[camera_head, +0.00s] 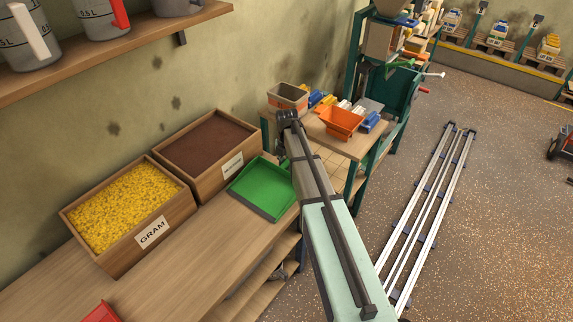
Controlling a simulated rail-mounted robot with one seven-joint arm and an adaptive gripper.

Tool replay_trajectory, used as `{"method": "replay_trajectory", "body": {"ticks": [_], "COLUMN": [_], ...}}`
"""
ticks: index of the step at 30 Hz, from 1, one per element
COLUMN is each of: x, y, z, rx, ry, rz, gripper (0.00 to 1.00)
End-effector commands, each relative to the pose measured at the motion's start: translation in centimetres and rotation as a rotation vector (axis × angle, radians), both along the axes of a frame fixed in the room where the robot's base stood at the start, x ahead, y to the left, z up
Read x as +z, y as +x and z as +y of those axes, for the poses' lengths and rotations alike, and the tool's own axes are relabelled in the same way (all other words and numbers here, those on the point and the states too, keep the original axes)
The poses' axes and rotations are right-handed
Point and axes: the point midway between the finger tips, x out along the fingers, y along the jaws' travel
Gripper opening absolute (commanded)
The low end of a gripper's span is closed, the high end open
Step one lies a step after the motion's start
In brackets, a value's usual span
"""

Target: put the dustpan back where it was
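The green dustpan (261,189) is at the right end of the wooden bench, just right of the crate of brown material. Its right side is partly behind my arm. I cannot tell whether it rests flat on the bench or is slightly raised. My arm reaches up from the lower right, and its dark far end is above and right of the dustpan. My gripper's fingers are hidden behind the arm near the dustpan's handle side, so their opening and any contact do not show.
A gram crate (113,256) and a brown-filled crate (168,139) stand along the wall. A red item (101,312) shows at the lower left. The bench (200,262) is bare in front. A farther table holds an orange hopper (343,121). Rails (427,215) run across the floor.

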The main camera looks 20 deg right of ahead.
Motion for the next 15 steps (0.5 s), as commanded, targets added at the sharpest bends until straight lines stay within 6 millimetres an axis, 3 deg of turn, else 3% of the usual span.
{"method": "replay_trajectory", "body": {"ticks": [15], "x": [0.86], "y": [0.04], "z": [-0.01], "rx": [0.0], "ry": [0.0], "rz": [-0.001], "gripper": [0.55]}}
